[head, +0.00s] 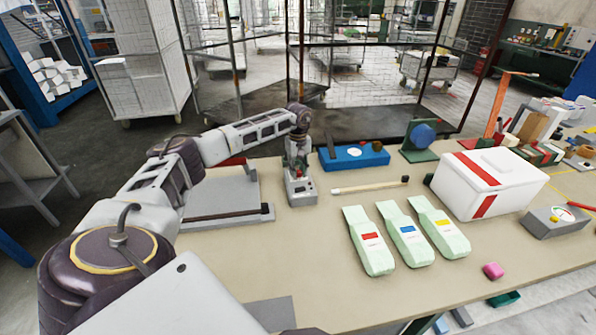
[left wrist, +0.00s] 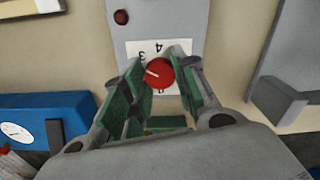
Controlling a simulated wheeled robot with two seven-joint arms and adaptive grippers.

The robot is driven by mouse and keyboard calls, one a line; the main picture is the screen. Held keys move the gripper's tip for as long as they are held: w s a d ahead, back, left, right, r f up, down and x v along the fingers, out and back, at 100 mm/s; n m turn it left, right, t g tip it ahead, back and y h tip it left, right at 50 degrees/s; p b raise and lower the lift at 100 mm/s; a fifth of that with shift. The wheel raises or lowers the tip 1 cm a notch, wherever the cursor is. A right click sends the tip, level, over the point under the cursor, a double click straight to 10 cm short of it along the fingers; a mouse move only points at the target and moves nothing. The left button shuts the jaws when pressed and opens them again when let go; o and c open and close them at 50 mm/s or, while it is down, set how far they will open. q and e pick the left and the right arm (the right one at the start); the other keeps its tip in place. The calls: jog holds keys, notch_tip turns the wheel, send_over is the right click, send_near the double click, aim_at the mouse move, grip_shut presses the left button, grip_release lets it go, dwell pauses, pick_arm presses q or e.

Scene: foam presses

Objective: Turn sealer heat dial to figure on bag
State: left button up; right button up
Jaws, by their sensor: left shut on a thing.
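The red heat dial (left wrist: 160,74) sits on a grey control box (left wrist: 190,22), on a white scale card (left wrist: 165,49) where the figures 3 and 4 can be read. The dial's white pointer line points left in the left wrist view. My left gripper (left wrist: 158,82) is shut on the dial, with a green-padded finger on either side. In the head view my left gripper (head: 299,172) reaches down over the box (head: 301,194) and hides the dial. Three pale green bags, with red (head: 369,241), blue (head: 406,234) and yellow (head: 438,227) labels, lie to the right; their figures are too small to read.
The grey sealer bed (head: 215,190) with its dark bar lies left of the box. A blue box (head: 353,158), a pale rod (head: 365,187), a white-and-red case (head: 490,182) and a grey gauge box (head: 557,222) stand rightward. The front middle of the table is clear.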

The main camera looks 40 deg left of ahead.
aim_at(298, 172)
pick_arm(q)
jog(key=m, duration=0.6)
jog(key=shift+r+b, duration=0.1)
jog(key=shift+b, duration=0.3)
jog(key=m, duration=0.5)
jog(key=shift+w+b, duration=0.1)
jog(key=shift+b, duration=0.2)
jog(key=shift+m, duration=0.4)
jog(key=o, duration=1.1)
jog(key=shift+c, duration=0.2)
notch_tip(298, 172, up, 12)
dwell(0.5)
